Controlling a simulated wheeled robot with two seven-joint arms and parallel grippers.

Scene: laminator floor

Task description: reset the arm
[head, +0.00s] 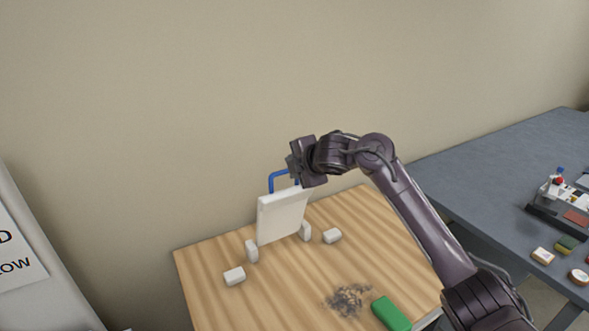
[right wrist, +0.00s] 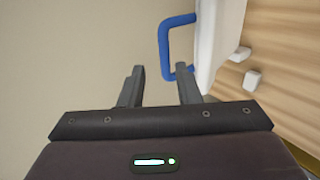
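My right arm comes in from the right in the head view, and its gripper (head: 291,166) is beside the top of a white panel (head: 281,218) with a blue handle (head: 272,180). In the right wrist view the two fingers of my right gripper (right wrist: 160,72) are apart with nothing held between them. The blue handle (right wrist: 164,45) is just past the fingertips, nearer the right-hand finger; I cannot tell if they touch. The white panel (right wrist: 218,35) shows at the upper right there. My left gripper is in neither view.
The panel stands upright on a wooden table (head: 215,255) among several small white blocks (head: 234,276). A dark crumbly patch (head: 349,300) and a green block (head: 391,313) lie nearer the front. A grey table (head: 480,170) with small items stands right. A plain wall is behind.

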